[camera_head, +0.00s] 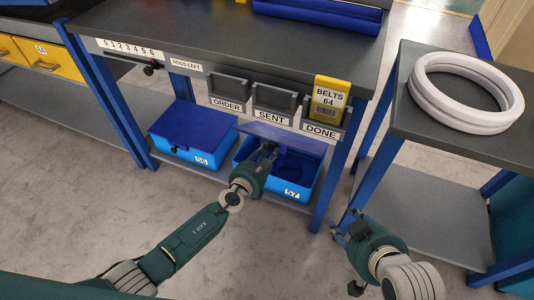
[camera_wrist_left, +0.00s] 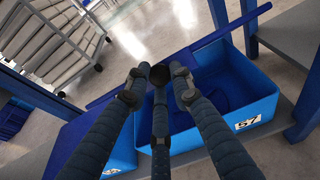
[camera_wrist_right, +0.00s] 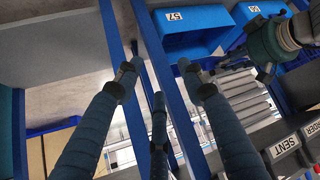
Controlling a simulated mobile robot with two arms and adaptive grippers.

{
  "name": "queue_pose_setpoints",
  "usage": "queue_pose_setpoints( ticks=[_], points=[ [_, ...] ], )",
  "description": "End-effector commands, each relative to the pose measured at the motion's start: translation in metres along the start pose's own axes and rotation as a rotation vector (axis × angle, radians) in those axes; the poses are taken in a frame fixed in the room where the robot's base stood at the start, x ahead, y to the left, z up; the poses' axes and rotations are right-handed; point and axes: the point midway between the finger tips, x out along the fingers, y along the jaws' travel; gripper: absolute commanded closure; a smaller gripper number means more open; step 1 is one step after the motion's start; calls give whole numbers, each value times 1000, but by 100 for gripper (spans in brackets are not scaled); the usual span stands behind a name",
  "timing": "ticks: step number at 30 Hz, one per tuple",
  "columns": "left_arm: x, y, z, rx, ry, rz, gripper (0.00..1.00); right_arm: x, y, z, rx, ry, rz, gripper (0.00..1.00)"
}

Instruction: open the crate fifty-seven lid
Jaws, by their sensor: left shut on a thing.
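Crate fifty-seven (camera_head: 305,192) is a bright blue box with a "57" label on the shelf under the bench. Its darker blue lid (camera_head: 295,139) is tilted up at the back, and the inside of the crate shows. In the left wrist view the lid (camera_wrist_left: 235,27) appears nearly edge-on above the open crate (camera_wrist_left: 255,90). My left gripper (camera_head: 268,152) is over the crate, shut on the lid's black knob (camera_wrist_left: 159,76). My right gripper (camera_head: 345,229) is open and empty, in front of the bench's right leg. The crate also shows in the right wrist view (camera_wrist_right: 195,45).
A closed blue crate labelled 56 (camera_head: 190,148) stands left of it. Bench legs (camera_head: 335,180) flank the shelf. ORDER, SENT and DONE holders line the bench edge; a yellow BELTS 64 box (camera_head: 331,97) is in DONE. White rings (camera_head: 425,95) lie on the right table.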

Motion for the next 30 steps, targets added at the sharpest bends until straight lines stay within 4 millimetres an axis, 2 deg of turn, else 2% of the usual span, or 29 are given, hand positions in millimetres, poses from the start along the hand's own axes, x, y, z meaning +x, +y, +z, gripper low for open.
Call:
queue_pose_setpoints(
  ticks=[1,7,18,19,21,22,30],
  points=[
    [1,0,6,1,-6,1,100,-2,1,6,0,-25,2,60],
    [2,0,9,1,-6,1,100,-4,2,20,2,-78,4,60],
    [2,0,9,1,-6,1,100,-5,2,21,2,-85,5,60],
    [2,0,9,1,-6,1,76,-5,2,21,2,-85,5,60],
    [2,0,8,1,-6,1,62,-5,2,21,2,-85,5,60],
    [2,0,8,1,-6,1,59,-5,2,21,2,-85,5,60],
    [1,0,6,1,-2,0,59,-4,2,21,2,-83,5,60]
  ],
)
